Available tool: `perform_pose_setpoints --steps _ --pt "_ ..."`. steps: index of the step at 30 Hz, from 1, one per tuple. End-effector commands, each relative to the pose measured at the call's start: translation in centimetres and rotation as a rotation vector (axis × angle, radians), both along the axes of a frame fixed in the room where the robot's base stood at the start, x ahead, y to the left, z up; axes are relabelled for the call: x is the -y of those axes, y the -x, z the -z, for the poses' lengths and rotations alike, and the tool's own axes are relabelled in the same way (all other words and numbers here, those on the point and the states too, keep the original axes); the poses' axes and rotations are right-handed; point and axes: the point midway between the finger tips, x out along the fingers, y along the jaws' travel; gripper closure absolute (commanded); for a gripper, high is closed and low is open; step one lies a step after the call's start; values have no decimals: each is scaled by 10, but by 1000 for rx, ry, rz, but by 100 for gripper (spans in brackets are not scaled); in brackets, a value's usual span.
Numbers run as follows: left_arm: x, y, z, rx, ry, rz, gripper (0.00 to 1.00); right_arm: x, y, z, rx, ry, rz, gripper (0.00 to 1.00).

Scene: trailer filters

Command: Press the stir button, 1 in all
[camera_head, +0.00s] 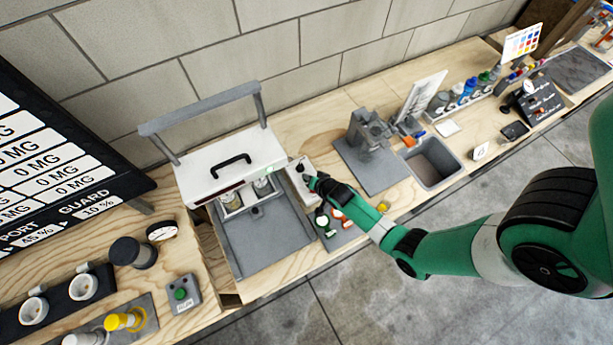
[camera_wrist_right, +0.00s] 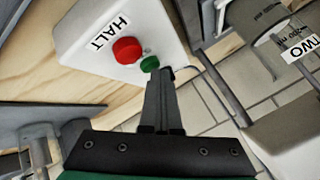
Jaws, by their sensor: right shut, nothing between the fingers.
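A white control box (camera_wrist_right: 90,38) in the right wrist view carries a red button (camera_wrist_right: 127,50) beside the word HALT and a smaller green button (camera_wrist_right: 150,64). No stir label is legible; I cannot tell from lettering which button is for stirring. My right gripper (camera_wrist_right: 158,75) is shut and empty, its fingertips right at the green button's edge; whether they touch it I cannot tell. In the head view my right gripper (camera_head: 309,180) reaches over the white box (camera_head: 297,170), hiding most of its front. My left gripper is not in view.
A white-lidded machine (camera_head: 225,165) with a black handle stands left of the box. A grey stand (camera_head: 370,140) and a sink (camera_head: 432,163) are to the right. Several small coloured items (camera_head: 340,218) lie near my right wrist. A grey box with a green button (camera_head: 180,294) sits front left.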

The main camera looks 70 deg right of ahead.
Motion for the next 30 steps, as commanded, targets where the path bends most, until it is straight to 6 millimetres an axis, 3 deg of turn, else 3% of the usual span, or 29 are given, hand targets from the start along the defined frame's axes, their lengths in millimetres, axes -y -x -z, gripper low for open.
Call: perform_pose_setpoints --steps 8,20,30 --pt "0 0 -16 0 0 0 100 -1 1 -17 -1 -1 0 100" --pt "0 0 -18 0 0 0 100 0 0 -19 -1 -1 0 100" --pt "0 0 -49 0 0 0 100 0 1 -53 -1 -1 0 100"
